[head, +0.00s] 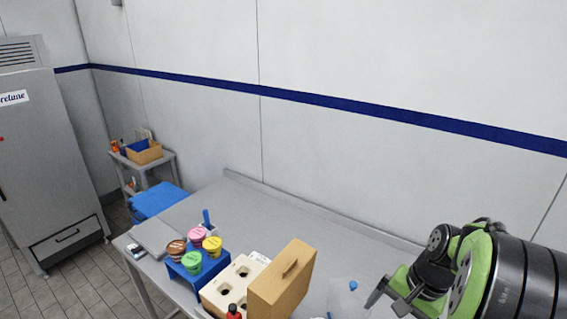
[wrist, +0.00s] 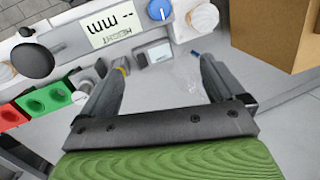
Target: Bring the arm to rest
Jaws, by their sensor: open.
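My gripper (wrist: 165,82) shows in the wrist view with its two dark fingers spread apart and nothing between them. It hangs above the grey metal table, over a bare patch near some small devices. In the head view my black and green arm is at the lower right, folded over the right part of the table (head: 215,205). The gripper fingers show there only partly, near the lower edge.
A tan box (head: 283,283) and a white holder with holes (head: 222,288) stand at the table's front. Several colored tubs sit on a blue stand (head: 207,270). A device with a display (wrist: 110,27) is close to my gripper. A fridge (head: 40,150) stands at left.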

